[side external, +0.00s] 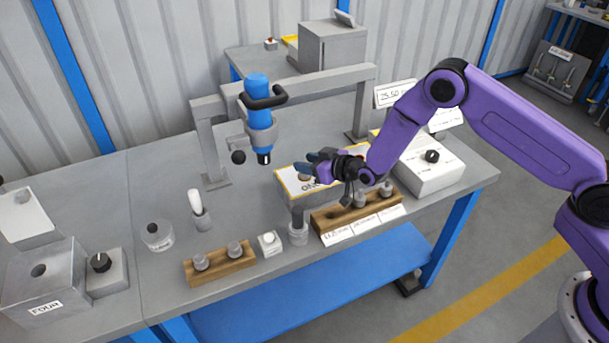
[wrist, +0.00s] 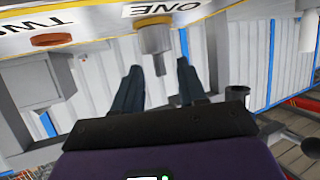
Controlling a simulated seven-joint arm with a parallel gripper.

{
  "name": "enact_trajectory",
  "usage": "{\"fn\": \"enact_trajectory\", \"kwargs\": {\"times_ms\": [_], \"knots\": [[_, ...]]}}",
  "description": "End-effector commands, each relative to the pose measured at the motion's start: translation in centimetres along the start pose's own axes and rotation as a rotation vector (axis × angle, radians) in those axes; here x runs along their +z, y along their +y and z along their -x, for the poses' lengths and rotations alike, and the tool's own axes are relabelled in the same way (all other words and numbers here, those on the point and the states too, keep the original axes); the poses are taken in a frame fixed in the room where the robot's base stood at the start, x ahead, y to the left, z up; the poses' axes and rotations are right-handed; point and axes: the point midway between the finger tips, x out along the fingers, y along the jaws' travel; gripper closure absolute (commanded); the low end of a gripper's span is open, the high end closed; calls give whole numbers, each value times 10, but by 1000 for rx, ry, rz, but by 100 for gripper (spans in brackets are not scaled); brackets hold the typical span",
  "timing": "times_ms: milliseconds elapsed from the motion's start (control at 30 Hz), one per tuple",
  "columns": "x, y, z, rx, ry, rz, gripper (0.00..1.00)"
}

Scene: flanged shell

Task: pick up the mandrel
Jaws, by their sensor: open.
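My gripper (side external: 312,162) is open at the yellow-edged box (side external: 283,177) marked ONE, with dark fingers pointing left. In the wrist view, which is upside down, the open fingers (wrist: 160,82) have a gap between them. A grey stepped cylinder with a thin stem (wrist: 155,40) stands at the ONE label, its stem end reaching toward the gap; it looks like the mandrel, though I cannot be certain. Nothing is visibly held. In the side view my fingers and wrist hide most of that spot. A reddish-brown disc (wrist: 52,40) is at the TWO label.
A wooden rack (side external: 325,219) with grey parts is beneath my wrist. A grey cup with a dark rod (side external: 298,235) stands left of it. A blue tool (side external: 258,92) hangs from a grey gantry (side external: 340,76) behind. A second wooden rack (side external: 228,266) is at the front left.

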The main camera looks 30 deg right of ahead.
Motion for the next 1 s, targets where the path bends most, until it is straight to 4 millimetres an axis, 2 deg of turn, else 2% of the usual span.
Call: {"fn": "enact_trajectory", "kwargs": {"times_ms": [100, 300, 633, 667, 700, 767, 800, 1000], "knots": [[1, -2, -15, 0, 0, 0, 58], [1, -1, -31, 1, -1, 0, 58], [1, -1, -35, 1, -1, 0, 58], [1, -1, -35, 1, -1, -1, 62], [1, -1, -34, 0, -1, -1, 75], [1, -1, -34, 1, -1, -1, 94], [1, -1, -34, 0, -1, -1, 100], [-1, -1, -34, 0, 3, -1, 100]]}}
